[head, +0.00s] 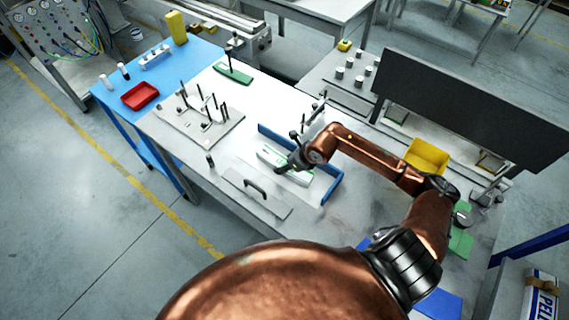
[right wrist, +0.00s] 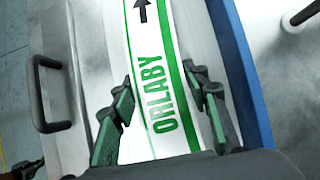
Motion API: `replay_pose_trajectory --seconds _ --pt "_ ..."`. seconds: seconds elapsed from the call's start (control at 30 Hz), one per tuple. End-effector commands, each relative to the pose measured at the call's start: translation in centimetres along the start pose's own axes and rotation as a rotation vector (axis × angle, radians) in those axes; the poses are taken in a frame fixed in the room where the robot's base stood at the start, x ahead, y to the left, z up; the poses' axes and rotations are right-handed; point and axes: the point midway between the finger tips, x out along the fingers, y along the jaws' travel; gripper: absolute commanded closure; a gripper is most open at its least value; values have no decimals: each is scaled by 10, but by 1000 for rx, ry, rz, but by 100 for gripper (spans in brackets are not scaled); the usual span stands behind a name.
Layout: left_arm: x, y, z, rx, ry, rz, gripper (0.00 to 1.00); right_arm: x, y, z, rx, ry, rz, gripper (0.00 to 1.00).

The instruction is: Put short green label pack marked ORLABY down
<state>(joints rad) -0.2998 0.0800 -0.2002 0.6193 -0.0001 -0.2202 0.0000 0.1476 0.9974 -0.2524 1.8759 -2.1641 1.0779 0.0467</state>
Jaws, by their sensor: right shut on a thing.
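The white label pack with green stripes, a black arrow and green ORLABY lettering (right wrist: 155,50) fills the middle of the right wrist view. In the head view the pack (head: 268,154) lies low over the white table, partly hidden by my right gripper (head: 288,168). In the right wrist view the two fingers of my right gripper (right wrist: 160,82) stand on either side of the pack, shut on it. A blue rail (right wrist: 242,70) runs beside the pack; in the head view the blue rails (head: 333,187) flank it. I cannot tell whether the pack touches the surface.
A grey plate with a black handle (head: 275,206) lies just in front of the pack. A pin fixture (head: 172,122) stands to the left, with a red tray (head: 141,96) on the blue mat. A yellow bin (head: 427,157) and dark panel (head: 470,105) stand right.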

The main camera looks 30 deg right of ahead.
Motion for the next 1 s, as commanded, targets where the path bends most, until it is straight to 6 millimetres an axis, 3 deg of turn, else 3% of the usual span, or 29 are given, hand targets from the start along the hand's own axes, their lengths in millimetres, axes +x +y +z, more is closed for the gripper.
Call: replay_pose_trajectory --seconds 0.17,0.2,0.4,0.77,1.0 --pt "4 0 1 0 -1 0 100 3 0 -2 0 -2 0 97" --pt "3 0 1 0 0 0 100 3 0 -2 0 0 0 55" --pt "3 0 0 0 0 0 100 2 0 -1 0 0 0 41" --pt "-1 0 0 0 1 0 100 -1 0 1 1 0 0 40" --pt "4 0 0 0 0 0 100 -37 -2 -1 -3 1 -4 40"
